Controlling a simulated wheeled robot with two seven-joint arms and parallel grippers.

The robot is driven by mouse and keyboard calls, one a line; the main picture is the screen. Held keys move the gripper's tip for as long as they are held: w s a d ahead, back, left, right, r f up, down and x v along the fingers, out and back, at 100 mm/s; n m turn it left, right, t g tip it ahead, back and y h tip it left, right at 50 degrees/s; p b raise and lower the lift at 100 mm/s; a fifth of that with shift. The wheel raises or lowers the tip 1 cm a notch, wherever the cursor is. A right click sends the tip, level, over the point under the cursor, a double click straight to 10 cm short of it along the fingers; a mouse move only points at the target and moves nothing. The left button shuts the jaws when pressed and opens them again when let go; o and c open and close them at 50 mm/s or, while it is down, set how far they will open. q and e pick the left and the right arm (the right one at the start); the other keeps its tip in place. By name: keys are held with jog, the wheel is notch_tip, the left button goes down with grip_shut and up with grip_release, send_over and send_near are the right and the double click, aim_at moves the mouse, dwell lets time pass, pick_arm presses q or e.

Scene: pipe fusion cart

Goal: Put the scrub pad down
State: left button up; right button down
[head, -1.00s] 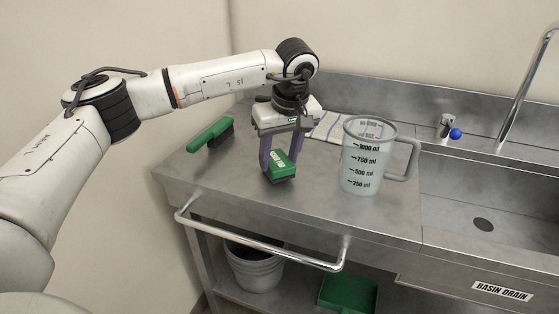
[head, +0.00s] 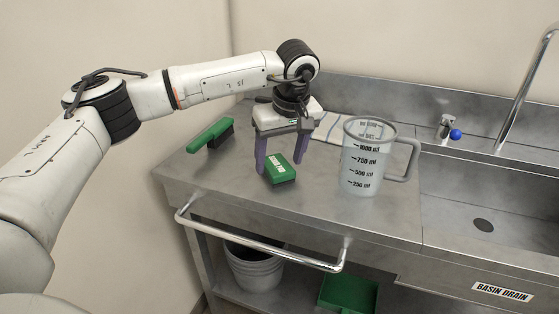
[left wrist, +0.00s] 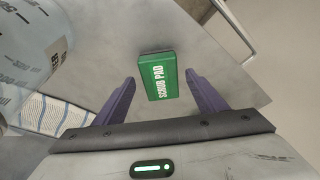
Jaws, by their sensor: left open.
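The green scrub pad (head: 281,169) with a dark underside lies on the steel counter (head: 230,183). It also shows in the left wrist view (left wrist: 158,78) with its printed label facing up. My left gripper (head: 279,165) is open above and around the pad, with a purple finger on each side. In the left wrist view, gaps show between the pad and both fingers (left wrist: 160,95). My right gripper is not in view.
A clear measuring jug (head: 362,165) stands close to the right of my left gripper. A green brush (head: 211,135) lies at the left. A striped cloth (head: 328,127) lies behind. The sink (head: 470,195) is at the right; a rail (head: 260,241) runs along the front.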

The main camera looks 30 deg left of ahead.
pick_arm(q)
jog(key=v, duration=1.1)
